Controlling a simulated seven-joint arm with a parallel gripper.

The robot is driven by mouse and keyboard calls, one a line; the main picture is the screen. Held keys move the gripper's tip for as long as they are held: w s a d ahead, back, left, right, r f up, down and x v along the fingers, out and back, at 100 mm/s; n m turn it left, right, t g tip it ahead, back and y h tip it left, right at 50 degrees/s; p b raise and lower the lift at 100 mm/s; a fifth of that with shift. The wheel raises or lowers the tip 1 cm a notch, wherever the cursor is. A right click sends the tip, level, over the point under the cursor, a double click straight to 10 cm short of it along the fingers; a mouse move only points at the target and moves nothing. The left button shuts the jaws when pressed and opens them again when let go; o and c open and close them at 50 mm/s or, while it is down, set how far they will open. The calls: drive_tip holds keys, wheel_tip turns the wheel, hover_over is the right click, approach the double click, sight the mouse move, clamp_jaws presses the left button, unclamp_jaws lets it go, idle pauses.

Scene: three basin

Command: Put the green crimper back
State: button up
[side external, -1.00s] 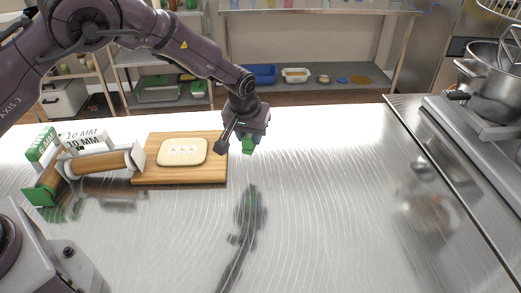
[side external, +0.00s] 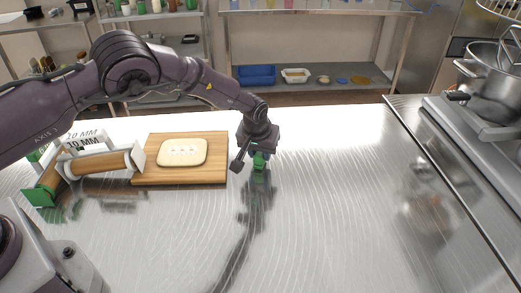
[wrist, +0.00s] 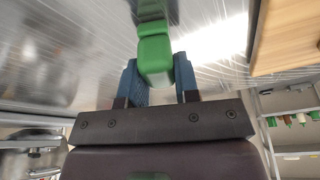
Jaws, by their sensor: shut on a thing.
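The green crimper (wrist: 155,52) is between the two blue fingers of my gripper (wrist: 160,82) in the wrist view. My gripper is shut on it. In the side view my gripper (side external: 257,153) is just right of the cutting board, and part of the green crimper (side external: 260,162) shows below it. The crimper is low over the steel counter. I cannot tell whether it touches the counter.
A wooden board (side external: 180,178) with a flat piece of dough (side external: 182,152) lies left of my gripper. A stove with a pot (side external: 490,75) is at right. The counter's middle is clear.

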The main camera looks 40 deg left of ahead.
drive_tip(key=o, duration=1)
drive_tip(key=s+a+r+h, duration=0.1)
drive_tip(key=s+r, duration=0.4)
drive_tip(key=r, duration=0.5)
drive_tip(key=s+a+r+m, duration=0.1)
drive_tip(key=s+a+r, duration=0.1)
drive_tip(key=s+r, duration=0.5)
drive_tip(key=s+a+r+h, duration=0.1)
drive_tip(key=s+r, duration=0.3)
drive_tip(key=r, duration=0.8)
drive_tip(key=shift+s+a+r+m+t+y, duration=0.15)
drive_tip(key=shift+s+a+r+m+t, duration=0.35)
drive_tip(key=shift+s, duration=2.95)
drive_tip(key=shift+s+a+r+m+t+y, duration=0.1)
drive_tip(key=shift+s+a+r+m+t, duration=0.4)
drive_tip(key=shift+s, duration=3)
drive_tip(key=shift+s+a+r+m+t+y, duration=0.2)
drive_tip(key=shift+s+a+r+m, duration=0.55)
drive_tip(key=shift+s, duration=2.7)
